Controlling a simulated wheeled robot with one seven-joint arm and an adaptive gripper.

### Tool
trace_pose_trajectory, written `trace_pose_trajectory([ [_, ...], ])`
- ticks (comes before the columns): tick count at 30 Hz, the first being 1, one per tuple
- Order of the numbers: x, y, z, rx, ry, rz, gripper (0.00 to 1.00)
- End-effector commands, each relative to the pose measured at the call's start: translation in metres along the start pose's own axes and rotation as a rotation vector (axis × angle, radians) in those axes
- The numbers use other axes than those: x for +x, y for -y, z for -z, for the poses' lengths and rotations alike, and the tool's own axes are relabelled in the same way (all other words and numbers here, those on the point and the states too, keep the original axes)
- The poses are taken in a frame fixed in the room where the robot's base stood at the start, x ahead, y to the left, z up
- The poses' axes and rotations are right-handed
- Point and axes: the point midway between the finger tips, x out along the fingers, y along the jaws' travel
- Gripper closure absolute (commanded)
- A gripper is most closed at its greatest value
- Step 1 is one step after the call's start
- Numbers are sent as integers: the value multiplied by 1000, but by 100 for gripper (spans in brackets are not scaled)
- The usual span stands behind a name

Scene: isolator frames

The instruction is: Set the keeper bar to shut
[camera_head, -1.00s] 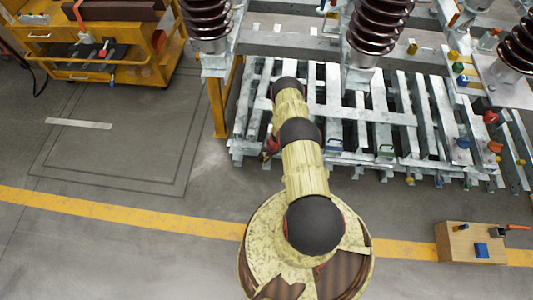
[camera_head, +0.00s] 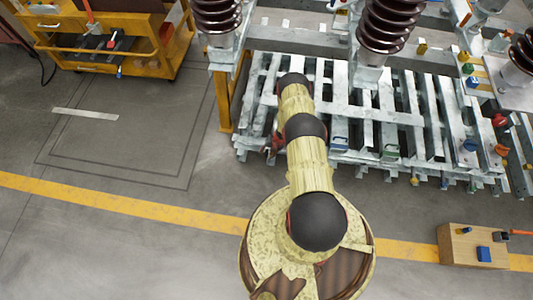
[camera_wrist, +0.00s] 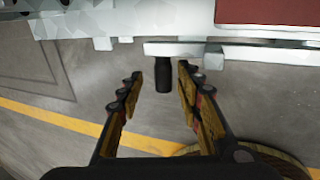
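In the wrist view my gripper (camera_wrist: 157,90) is open, with its two dark-tipped, yellowish fingers spread apart. A dark cylindrical grip (camera_wrist: 163,76) hangs from a short pale metal bar (camera_wrist: 180,49) and shows in the gap between the fingertips. Floor shows on both sides of the grip, and I see no finger touching it. The bar looks like the keeper bar, but its shut or open position cannot be told. In the head view my arm reaches to the grey steel frame and hides the gripper and this bar.
Slatted galvanised steelwork (camera_head: 405,118) with brown ribbed insulators (camera_head: 385,28) fills the back right. Blue (camera_head: 340,144) and green (camera_head: 390,151) fittings sit on its front. A yellow cart (camera_head: 150,55) stands back left, a wooden box (camera_head: 473,245) front right. Floor at left is clear.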

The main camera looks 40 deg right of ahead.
Motion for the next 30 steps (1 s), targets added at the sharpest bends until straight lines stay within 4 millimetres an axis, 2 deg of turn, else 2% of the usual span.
trace_pose_trajectory([
  [5, -14, 0, -2, 1, 2, 0, 64],
  [21, -97, -1, -1, 1, 1, -1, 64],
  [25, -110, -1, -1, 1, 1, -1, 64],
  [30, -118, -1, 0, 0, 0, -1, 64],
])
